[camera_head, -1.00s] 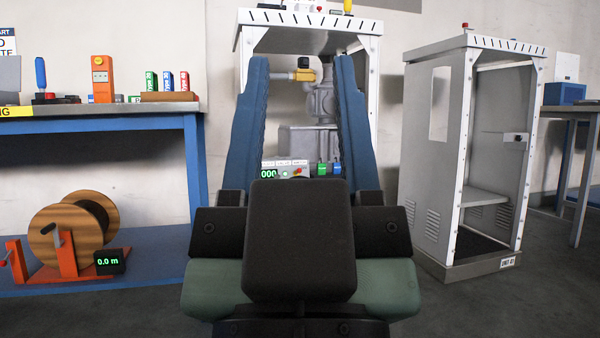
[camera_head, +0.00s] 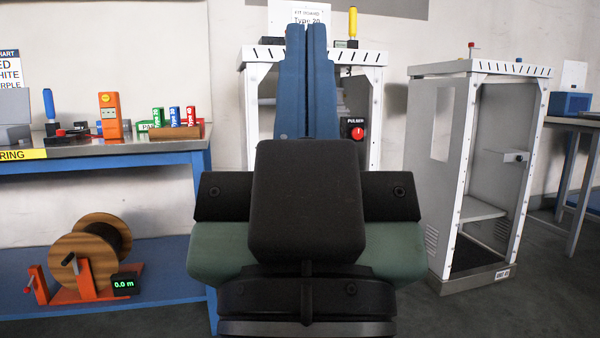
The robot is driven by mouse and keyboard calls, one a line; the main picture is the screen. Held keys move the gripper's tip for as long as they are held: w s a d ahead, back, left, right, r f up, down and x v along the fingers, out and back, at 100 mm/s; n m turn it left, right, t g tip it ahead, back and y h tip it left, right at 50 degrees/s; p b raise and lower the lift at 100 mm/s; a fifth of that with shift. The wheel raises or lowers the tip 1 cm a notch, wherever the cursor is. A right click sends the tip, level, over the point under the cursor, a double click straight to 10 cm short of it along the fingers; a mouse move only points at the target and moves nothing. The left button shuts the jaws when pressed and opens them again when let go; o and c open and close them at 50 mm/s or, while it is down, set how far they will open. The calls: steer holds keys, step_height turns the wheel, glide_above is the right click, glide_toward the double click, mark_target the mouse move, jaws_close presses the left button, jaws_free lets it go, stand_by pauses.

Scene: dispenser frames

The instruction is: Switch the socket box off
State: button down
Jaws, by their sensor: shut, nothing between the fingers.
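My gripper (camera_head: 306,30) is in the middle of the head view, its two long blue fingers pointing up and shut together with nothing between them. It is in front of the white-framed middle cabinet (camera_head: 377,90) and hides much of its inside. No box that I can clearly tell as the socket box shows. A dark box (camera_head: 356,122) labelled PULSER, with a red round button, shows to the right of the fingers within the cabinet's outline. Whether the fingers touch anything is not clear.
A workbench (camera_head: 185,145) on the left holds an orange device (camera_head: 110,116) and several small coloured items. A cable reel (camera_head: 90,255) with a 0.0 m display sits on its lower shelf. An open grey cabinet (camera_head: 430,180) stands right, with bare floor in front.

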step_height(320, 180, up, 50)
steer(key=p, duration=4.7)
steer(key=shift+r+p, duration=0.15)
steer(key=shift+p, duration=0.15)
